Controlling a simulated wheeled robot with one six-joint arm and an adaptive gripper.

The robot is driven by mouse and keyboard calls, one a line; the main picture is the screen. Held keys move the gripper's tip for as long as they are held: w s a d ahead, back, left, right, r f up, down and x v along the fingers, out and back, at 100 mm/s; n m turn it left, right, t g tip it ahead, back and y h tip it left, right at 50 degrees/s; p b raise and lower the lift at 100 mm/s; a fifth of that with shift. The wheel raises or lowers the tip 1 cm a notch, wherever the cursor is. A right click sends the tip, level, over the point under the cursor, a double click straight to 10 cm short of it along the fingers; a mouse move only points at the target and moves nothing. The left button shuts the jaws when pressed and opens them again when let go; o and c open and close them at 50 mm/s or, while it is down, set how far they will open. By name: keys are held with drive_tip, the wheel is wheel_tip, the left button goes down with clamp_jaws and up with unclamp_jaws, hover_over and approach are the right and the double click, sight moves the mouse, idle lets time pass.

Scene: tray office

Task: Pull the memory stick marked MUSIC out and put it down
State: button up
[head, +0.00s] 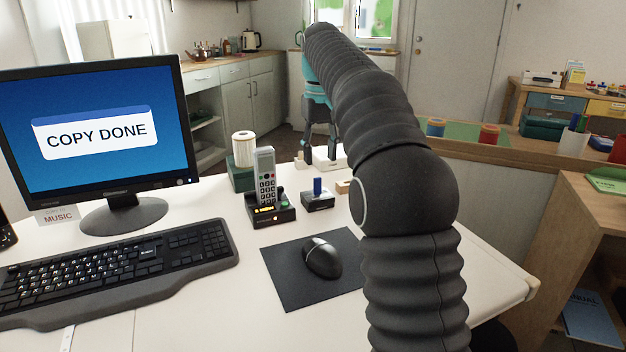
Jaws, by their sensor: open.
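A small blue memory stick (317,186) stands upright in a low black dock (318,201) on the white desk. Its marking is too small to read here. A paper note (58,216) below the monitor reads MUSIC, with a smaller, unclear line above. My gripper (319,152) points down beyond the dock, its two dark fingers spread apart. It is open, and no held object shows between the fingers. Part of its right side is hidden by my arm.
A cordless phone (266,177) in its cradle stands just left of the dock. The monitor (98,130) shows COPY DONE. A mouse (322,258) on a dark mat (283,280) and a keyboard (120,268) lie nearer. A small wooden block (343,187) lies right of the dock.

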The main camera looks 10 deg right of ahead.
sight(317, 178)
drive_tip(key=shift+w+f, duration=0.15)
drive_tip(key=shift+w, duration=0.55)
drive_tip(key=shift+w+f, duration=0.15)
drive_tip(key=shift+w, duration=0.5)
drive_tip(key=shift+f, duration=0.1)
drive_tip(key=shift+f+b, duration=0.9)
drive_tip(key=shift+f, duration=3.45)
drive_tip(key=shift+p, duration=0.7)
clamp_jaws()
